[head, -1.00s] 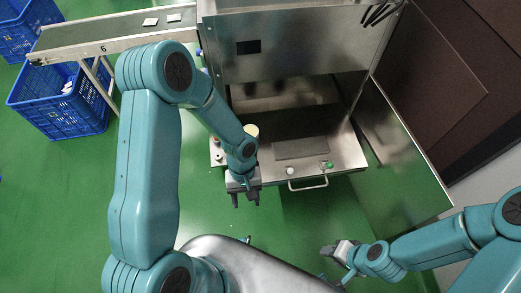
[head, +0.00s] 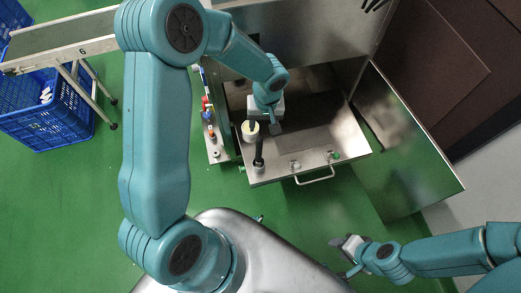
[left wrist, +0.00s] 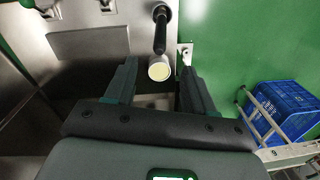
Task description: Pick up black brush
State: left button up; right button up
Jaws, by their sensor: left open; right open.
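The black brush has a dark handle (head: 259,152) and a pale round end. It is on the front left part of the steel machine's ledge, its handle pointing toward me. In the left wrist view the brush (left wrist: 160,32) is at the top centre, and its pale end appears between my open fingers. My left gripper (head: 273,126) is open, just beyond and right of the pale end in the head view. It also shows in the left wrist view (left wrist: 158,88). I cannot tell whether it touches the brush. My right gripper (head: 345,248) is open and empty, away from the machine.
The steel machine's front ledge (head: 345,150) has a handle (head: 316,179) and small knobs. Its open door (head: 408,150) stands at the right. A conveyor (head: 70,45) and a blue crate (head: 50,120) are at the left. Green floor lies around.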

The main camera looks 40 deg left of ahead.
aim_at(260, 145)
pick_arm(q)
jog(key=f, duration=1)
jog(key=s+f, duration=0.1)
jog(key=f, duration=0.5)
jog(key=shift+a, duration=0.35)
jog(key=shift+r, duration=0.1)
grip_shut()
